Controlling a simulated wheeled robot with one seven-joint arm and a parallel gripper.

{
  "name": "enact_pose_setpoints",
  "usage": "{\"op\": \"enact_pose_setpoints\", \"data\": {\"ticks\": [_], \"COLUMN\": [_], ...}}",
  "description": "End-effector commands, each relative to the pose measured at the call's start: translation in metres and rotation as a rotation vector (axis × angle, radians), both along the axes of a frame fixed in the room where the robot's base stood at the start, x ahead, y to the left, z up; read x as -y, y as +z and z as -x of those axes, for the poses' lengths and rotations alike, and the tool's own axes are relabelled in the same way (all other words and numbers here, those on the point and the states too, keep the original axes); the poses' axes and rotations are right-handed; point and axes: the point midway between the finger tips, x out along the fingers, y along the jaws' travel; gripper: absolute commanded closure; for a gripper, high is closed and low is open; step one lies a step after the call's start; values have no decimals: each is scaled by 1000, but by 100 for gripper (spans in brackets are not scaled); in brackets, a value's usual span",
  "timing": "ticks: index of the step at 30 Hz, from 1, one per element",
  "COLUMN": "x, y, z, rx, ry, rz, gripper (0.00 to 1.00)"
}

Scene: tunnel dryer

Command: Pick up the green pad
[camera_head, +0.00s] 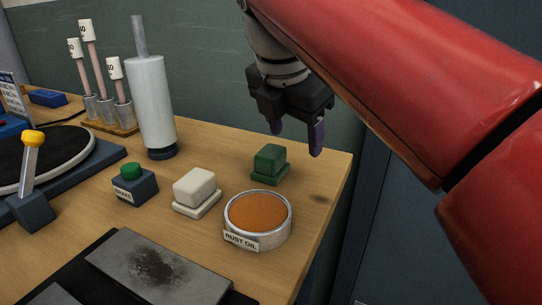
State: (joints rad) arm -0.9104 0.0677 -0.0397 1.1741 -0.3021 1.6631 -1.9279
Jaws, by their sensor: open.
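The green pad (270,161) is a small dark green block on a thin green base. It sits on the wooden bench near its right back corner, behind the rust oil tin. My gripper (296,142) is above the bench, a little above and right of the pad. Its two purple-tipped fingers point down, apart and empty. I cannot tell its exact height or depth from the pad. No part of the pad appears hidden.
A rust oil tin (258,219) stands in front of the pad, and a white pad (196,190) is to its left. A green-button box (134,186), a tall grey cylinder (152,108) and tubes in a holder (110,117) stand further left. The wooden bench (322,168) ends at the right.

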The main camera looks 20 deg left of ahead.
Motion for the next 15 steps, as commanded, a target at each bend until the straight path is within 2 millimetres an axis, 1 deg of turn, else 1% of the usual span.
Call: {"op": "enact_pose_setpoints", "data": {"ticks": [1,3,6,8,15], "x": [-18,-33,-44,-46,-45], "y": [7,12,14,11,-15], "z": [5,11,16,16,5], "rx": [2,2,2,2,1], "ry": [95,197,276,295,298], "rz": [40,84,122,131,132], "gripper": [38,38,38,38,38]}}
